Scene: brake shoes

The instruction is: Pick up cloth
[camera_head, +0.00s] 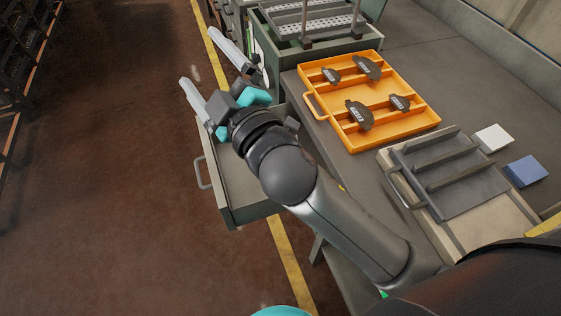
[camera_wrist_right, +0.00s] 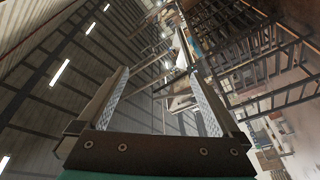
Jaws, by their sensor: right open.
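Two flat squares, one white (camera_head: 493,138) and one blue (camera_head: 526,171), lie apart on the grey table at the right of the head view. They look like folded cloths, but I cannot tell for sure. My right gripper (camera_head: 197,56) is open and empty, with its fingers spread, far to the left of both squares, near the open drawer. In the right wrist view, nothing is between its fingers (camera_wrist_right: 159,73), and no cloth shows there. My left gripper is not in view.
An orange tray (camera_head: 312,105) holds several dark brake shoes. A grey slotted holder (camera_head: 467,205) stands close to the squares. An open drawer (camera_head: 246,215) juts out beneath my right arm. A green box (camera_head: 283,66) with a metal rack stands at the back.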

